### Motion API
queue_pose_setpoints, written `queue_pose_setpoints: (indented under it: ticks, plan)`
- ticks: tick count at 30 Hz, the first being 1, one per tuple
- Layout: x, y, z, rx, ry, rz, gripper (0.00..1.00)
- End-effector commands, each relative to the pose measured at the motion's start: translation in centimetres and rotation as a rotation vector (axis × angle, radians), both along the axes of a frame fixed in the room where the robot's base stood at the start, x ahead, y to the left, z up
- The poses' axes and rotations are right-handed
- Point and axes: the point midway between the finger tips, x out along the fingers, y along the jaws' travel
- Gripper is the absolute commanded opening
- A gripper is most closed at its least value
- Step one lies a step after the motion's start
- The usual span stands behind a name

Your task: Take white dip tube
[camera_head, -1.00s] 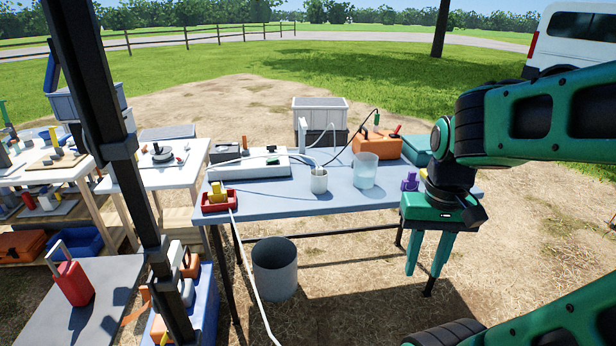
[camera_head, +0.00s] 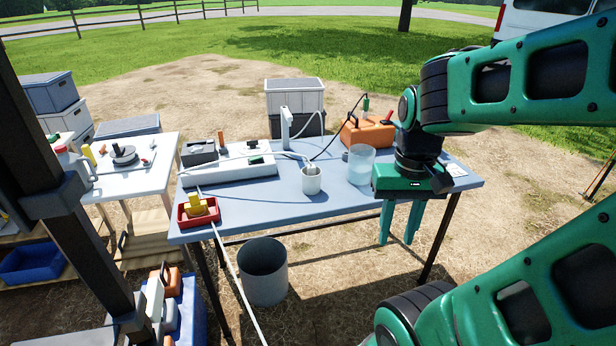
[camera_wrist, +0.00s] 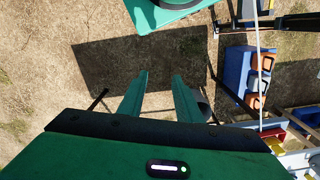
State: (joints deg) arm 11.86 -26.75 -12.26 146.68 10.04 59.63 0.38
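A thin white tube (camera_head: 294,154) arches on the table and its end goes into a white cup (camera_head: 311,181); how deep it reaches is hidden. Another long white line (camera_head: 236,280) runs from near the red tray over the table's front edge to the ground. I cannot tell for certain which one is the dip tube. My gripper (camera_head: 398,238) is open and empty, pointing down in front of the table's right part, to the right of the cup. In the wrist view my gripper (camera_wrist: 161,75) has only ground between its fingers, and the long white line (camera_wrist: 258,60) shows at right.
The blue-grey table (camera_head: 345,200) also bears a red tray (camera_head: 182,218), a white box (camera_head: 240,169), a clear beaker (camera_head: 361,167) and an orange case (camera_head: 372,134). A grey bucket (camera_head: 263,285) stands below its front edge. My column hides part of the left side.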

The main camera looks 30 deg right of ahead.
Motion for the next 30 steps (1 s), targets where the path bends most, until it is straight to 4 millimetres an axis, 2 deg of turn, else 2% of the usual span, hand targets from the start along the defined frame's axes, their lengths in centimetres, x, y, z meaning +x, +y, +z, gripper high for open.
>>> queue_pose_setpoints:
  ticks: [1,2,3,4,8,11,15,21,24,30]
  plan:
    - [0.0,0.0,0.0,0.0,0.0,0.0,0.38]
    - [0.0,0.0,0.0,-0.001,-0.001,0.0,0.44]
    - [-0.8,-0.1,0.3,-0.003,-0.015,0.002,0.44]
    - [-0.8,-0.2,0.3,-0.007,-0.02,0.002,0.44]
    - [1.8,-1.6,-0.7,-0.052,-0.064,0.009,0.44]
    - [5.5,-3.2,-2.1,-0.113,-0.131,0.023,0.44]
    - [11.7,-5.7,-4.3,-0.212,-0.258,0.046,0.44]
    - [19.8,-8.3,-7.0,-0.336,-0.451,0.088,0.44]
    - [23.5,-9.1,-8.2,-0.388,-0.553,0.108,0.44]
    - [29.6,-9.7,-10.2,-0.478,-0.764,0.15,0.44]
